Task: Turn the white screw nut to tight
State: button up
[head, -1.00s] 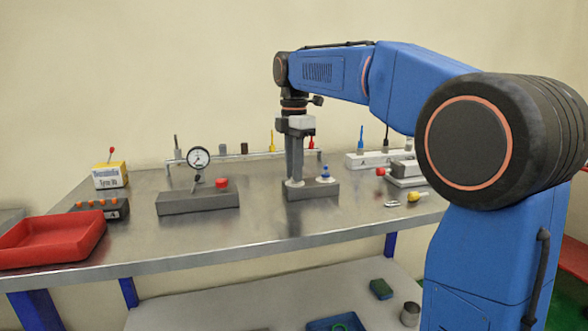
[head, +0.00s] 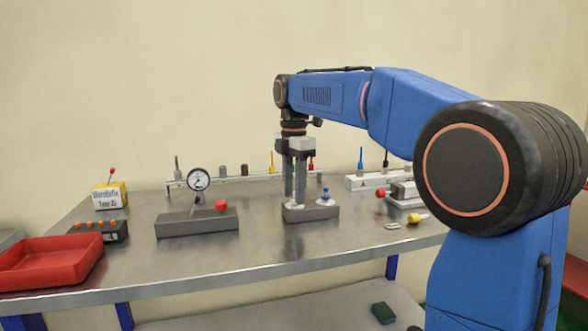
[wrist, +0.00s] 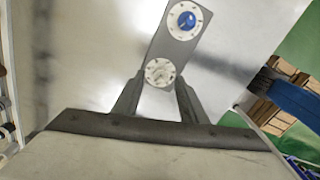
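A grey block (head: 322,212) stands on the metal table and carries two round white dials. The white screw nut (wrist: 160,72) sits on the near dial in the wrist view. My gripper (wrist: 160,80) points straight down over it, with one fingertip on each side of the nut. The fingers look open, with narrow gaps to the nut; contact is hard to judge. A blue knob (wrist: 187,20) on the other dial also shows in the head view (head: 325,193).
A grey block with a gauge (head: 198,180) and a red knob (head: 221,206) stands left. A red tray (head: 50,262) is at the far left. A rail with coloured tools stands behind. A yellow-handled item (head: 418,218) lies right. The front of the table is clear.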

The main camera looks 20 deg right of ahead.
notch_tip(320, 180, up, 17)
dwell(0.5)
jog(key=shift+s, duration=0.1)
